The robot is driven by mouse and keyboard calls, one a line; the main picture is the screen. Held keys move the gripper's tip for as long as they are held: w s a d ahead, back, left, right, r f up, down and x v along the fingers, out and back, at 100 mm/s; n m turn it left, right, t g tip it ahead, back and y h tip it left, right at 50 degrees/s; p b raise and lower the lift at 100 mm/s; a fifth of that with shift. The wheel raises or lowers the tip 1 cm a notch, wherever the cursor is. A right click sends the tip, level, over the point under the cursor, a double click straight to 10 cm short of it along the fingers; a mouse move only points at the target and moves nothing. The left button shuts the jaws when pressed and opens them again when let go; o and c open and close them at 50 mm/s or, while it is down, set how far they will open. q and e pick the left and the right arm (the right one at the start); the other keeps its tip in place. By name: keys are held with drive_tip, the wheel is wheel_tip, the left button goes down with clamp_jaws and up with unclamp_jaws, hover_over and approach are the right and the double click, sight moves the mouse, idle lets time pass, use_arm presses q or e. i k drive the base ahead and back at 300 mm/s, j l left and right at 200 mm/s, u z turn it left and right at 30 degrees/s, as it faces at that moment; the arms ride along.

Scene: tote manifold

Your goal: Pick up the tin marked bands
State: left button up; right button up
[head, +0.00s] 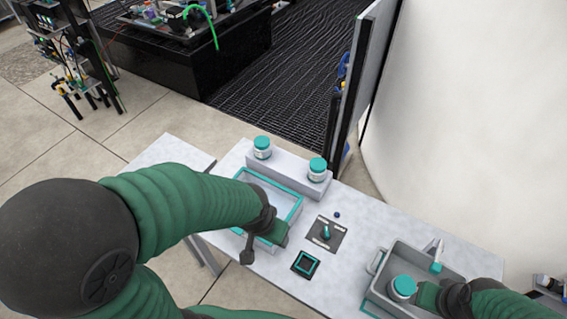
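Two white tins with teal lids stand on a raised pale ledge: a left tin (262,148) and a right tin (317,170). A third teal-lidded tin (402,288) is in the grey tote at the lower right. The labels are too small to read, so I cannot tell which is marked bands. My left gripper (262,243) is over the near side of the teal-rimmed tray, below and apart from the ledge tins. My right gripper (424,296) is right beside the third tin; its fingers are largely hidden and I cannot tell whether it grips it.
The teal-rimmed tray (285,191) sits before the ledge (290,176). A grey tote (378,294) stands at the right. Between them are a dark plate with a teal-topped lever (325,233), a small blue knob (337,215) and a black teal-framed square (305,264). The table (365,222) is bare behind them.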

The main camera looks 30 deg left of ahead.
sight(314, 178)
drive_tip(key=u, duration=0.5)
drive_tip(key=i+j, duration=0.2)
drive_tip(key=j, duration=0.25)
drive_tip(key=i+j+u, duration=0.15)
drive_tip(key=j, duration=0.25)
drive_tip(key=i+j, duration=0.25)
drive_tip(key=j, duration=0.15)
drive_tip(key=i+j+u, duration=0.15)
drive_tip(key=j, duration=0.25)
drive_tip(key=i, duration=0.1)
